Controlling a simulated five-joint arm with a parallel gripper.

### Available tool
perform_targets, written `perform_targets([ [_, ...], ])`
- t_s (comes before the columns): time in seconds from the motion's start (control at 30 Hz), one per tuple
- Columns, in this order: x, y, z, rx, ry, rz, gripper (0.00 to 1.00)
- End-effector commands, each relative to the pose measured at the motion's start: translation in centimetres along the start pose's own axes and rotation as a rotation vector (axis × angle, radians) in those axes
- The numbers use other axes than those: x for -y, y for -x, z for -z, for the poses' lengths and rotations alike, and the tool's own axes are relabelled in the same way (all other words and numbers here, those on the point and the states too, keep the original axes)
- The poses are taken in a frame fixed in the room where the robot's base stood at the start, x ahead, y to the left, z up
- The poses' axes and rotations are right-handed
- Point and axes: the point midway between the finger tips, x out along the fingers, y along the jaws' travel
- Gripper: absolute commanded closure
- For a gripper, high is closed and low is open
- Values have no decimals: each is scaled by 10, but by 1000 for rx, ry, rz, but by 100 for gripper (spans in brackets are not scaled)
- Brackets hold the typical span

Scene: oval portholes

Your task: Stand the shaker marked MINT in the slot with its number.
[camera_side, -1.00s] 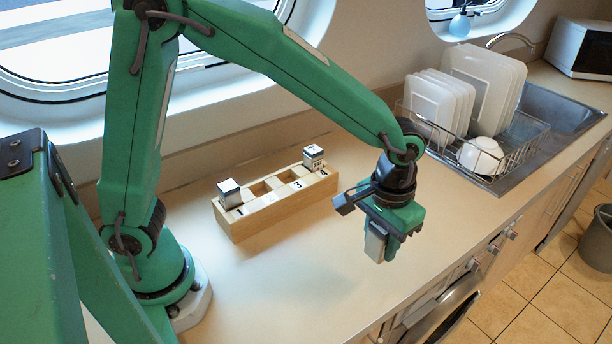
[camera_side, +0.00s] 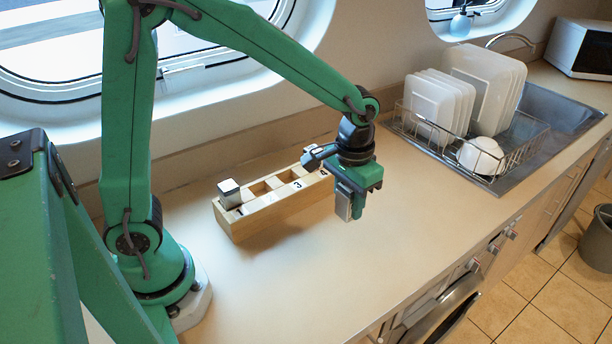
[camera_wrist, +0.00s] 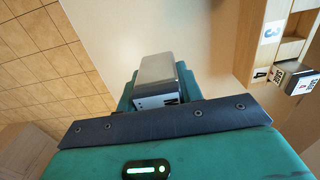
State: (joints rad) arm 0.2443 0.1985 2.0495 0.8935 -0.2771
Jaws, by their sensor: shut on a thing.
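My gripper (camera_side: 353,198) is shut on a shaker and holds it above the counter, in front of the right end of the wooden rack (camera_side: 262,222). In the wrist view the held shaker (camera_wrist: 158,72) shows a grey top and a white side; its lettering is mostly hidden, with only part of a letter like N or M showing. The rack has a row of numbered slots; 1, 3 and 4 are readable. The middle slots look empty. A shaker with a grey top (camera_side: 229,193) stands in slot 1. Another labelled shaker (camera_wrist: 293,77) stands at slot 4.
A dish rack (camera_side: 480,150) with white plates and a cup stands by the sink at the right. The counter (camera_side: 290,285) in front of the wooden rack is clear. The counter's front edge drops to a tiled floor (camera_wrist: 40,50).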

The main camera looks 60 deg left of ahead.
Motion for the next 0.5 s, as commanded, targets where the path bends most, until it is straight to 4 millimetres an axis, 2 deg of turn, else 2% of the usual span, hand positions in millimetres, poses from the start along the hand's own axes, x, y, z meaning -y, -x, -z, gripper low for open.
perform_targets([
  [0.1,32,1,-1,0,10,0,88],
  [0.5,124,3,-20,-1,17,0,88],
])
